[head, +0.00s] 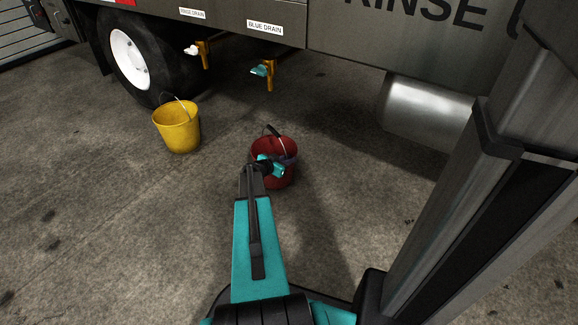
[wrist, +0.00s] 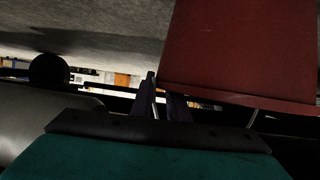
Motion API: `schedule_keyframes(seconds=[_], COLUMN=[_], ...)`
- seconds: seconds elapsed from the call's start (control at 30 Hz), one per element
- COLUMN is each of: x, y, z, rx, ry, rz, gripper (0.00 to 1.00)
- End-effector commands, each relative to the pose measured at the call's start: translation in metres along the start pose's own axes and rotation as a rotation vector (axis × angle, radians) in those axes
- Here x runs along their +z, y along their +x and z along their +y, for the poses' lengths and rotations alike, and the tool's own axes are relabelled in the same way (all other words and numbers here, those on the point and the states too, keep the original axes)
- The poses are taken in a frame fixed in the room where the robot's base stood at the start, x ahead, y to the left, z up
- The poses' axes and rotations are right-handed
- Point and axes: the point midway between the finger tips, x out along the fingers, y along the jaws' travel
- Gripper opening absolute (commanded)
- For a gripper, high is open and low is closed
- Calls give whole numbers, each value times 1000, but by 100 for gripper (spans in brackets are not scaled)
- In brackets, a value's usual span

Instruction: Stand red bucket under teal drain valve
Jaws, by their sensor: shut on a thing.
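The red bucket (head: 273,180) is upright, a little nearer to me than the teal drain valve. The teal drain valve (head: 261,70) hangs below the truck's side under the BLUE DRAIN label. My gripper (head: 283,163) is at the bucket's near side by the rim, shut on the bucket, and partly covers it. The bucket's handle stands up with a black grip. In the wrist view the bucket (wrist: 240,50) fills the upper right with its rim downward in the picture, and my gripper's fingers (wrist: 168,100) are beside that rim. I cannot tell whether the bucket touches the floor.
A yellow bucket (head: 177,130) stands on the floor to the left, by the truck's wheel (head: 130,60). A white-handled drain valve (head: 198,50) hangs under the RINSE DRAIN label. A metal cylinder (head: 430,110) is under the truck at right. The floor between the red bucket and teal valve looks clear.

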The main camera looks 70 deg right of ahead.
Motion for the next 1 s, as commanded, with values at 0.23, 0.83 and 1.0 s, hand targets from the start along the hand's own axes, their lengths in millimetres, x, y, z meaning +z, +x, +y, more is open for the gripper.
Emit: schedule_keyframes(seconds=[0.23, 0.83, 1.0], x=[25, 32, 32], y=[10, 12, 12], z=[0, 0, 0], rx=[0, 0, 1], ry=[-1, 0, -1], rz=[-1, 0, -1], gripper=[0, 0, 33])
